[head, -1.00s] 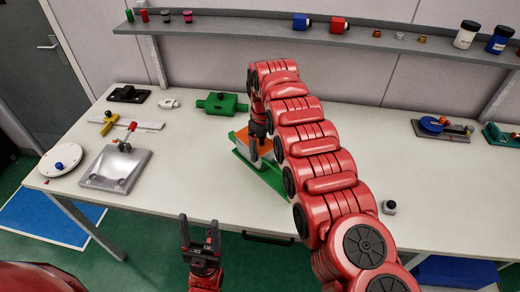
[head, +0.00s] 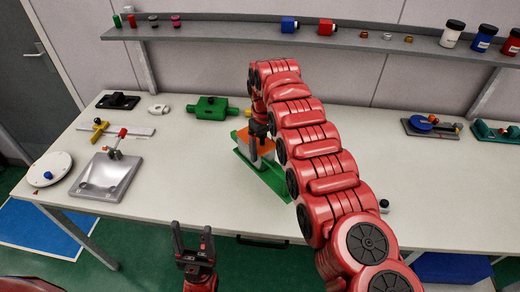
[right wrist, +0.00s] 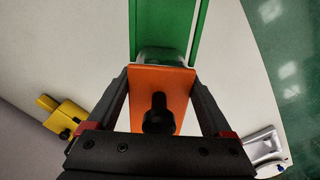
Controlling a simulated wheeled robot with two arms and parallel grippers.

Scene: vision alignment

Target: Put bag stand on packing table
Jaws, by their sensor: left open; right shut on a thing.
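The bag stand appears to be the piece with a long green base (head: 270,180) and an orange block (head: 265,146); no label shows this. My right gripper (head: 258,150) is shut on it over the packing table (head: 350,150). In the right wrist view, the orange block (right wrist: 160,88) with a black knob sits between the fingers, and the green base (right wrist: 165,25) extends beyond it. I cannot tell whether the base touches the tabletop. My right arm hides part of it. My left gripper (head: 192,232) is open and empty in front of the table's front edge.
A grey tilted plate fixture (head: 105,178), a white disc (head: 49,169) and a green box (head: 207,108) stand on the left of the table. A blue-topped fixture (head: 423,124) stands at the right. A shelf (head: 220,30) with jars runs behind.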

